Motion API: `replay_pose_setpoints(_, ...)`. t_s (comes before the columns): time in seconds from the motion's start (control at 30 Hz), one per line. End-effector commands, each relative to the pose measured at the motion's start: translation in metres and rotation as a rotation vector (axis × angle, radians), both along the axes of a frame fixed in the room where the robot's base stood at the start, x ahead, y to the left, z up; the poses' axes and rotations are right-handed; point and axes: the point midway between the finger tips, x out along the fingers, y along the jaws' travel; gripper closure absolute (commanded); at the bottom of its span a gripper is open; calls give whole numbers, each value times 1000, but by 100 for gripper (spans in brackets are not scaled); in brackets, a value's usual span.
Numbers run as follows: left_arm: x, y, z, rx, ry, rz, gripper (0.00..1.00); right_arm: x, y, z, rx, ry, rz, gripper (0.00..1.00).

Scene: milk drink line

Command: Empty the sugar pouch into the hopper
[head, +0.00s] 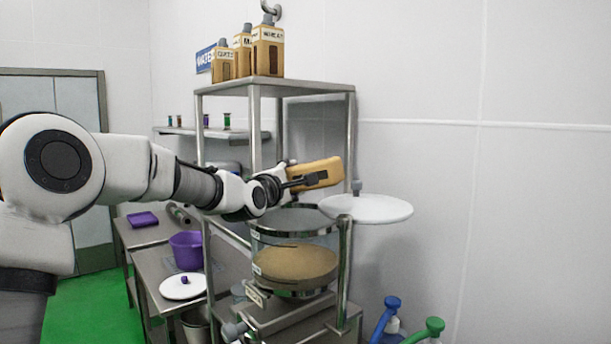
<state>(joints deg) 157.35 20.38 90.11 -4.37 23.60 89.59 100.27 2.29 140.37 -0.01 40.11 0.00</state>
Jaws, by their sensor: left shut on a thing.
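A tan pouch (326,165) is held above the hopper by my left gripper (308,181), which is shut on it. The pouch lies nearly level, tilted a little, with its right end toward the white lid. The hopper (262,229) is a clear cylinder with a metal rim, standing on the steel frame. Tan powder (296,262) shows inside it. A white round lid (372,209) is swung out to the right of the hopper's rim. My right gripper is not in view.
A steel rack (275,86) with several tan containers on top stands behind the hopper, its posts close to my arm. A purple bucket (186,252) and a white disc (183,287) are on the left bench. Blue and green-handled tools stand lower right.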

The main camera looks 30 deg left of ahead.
Motion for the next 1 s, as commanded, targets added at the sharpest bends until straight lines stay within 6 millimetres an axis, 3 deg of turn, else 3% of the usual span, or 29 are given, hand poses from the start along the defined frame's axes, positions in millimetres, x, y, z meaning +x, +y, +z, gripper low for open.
replay_pose_setpoints(0.4, 0, 0, 41, 800, 86, 0, 100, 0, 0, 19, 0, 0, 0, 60)
replay_pose_setpoints(0.8, 0, 0, 59, 1560, 169, 0, 100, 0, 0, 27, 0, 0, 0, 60)
replay_pose_setpoints(1.0, 0, 0, 63, 1778, 194, -1, 100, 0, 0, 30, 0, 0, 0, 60)
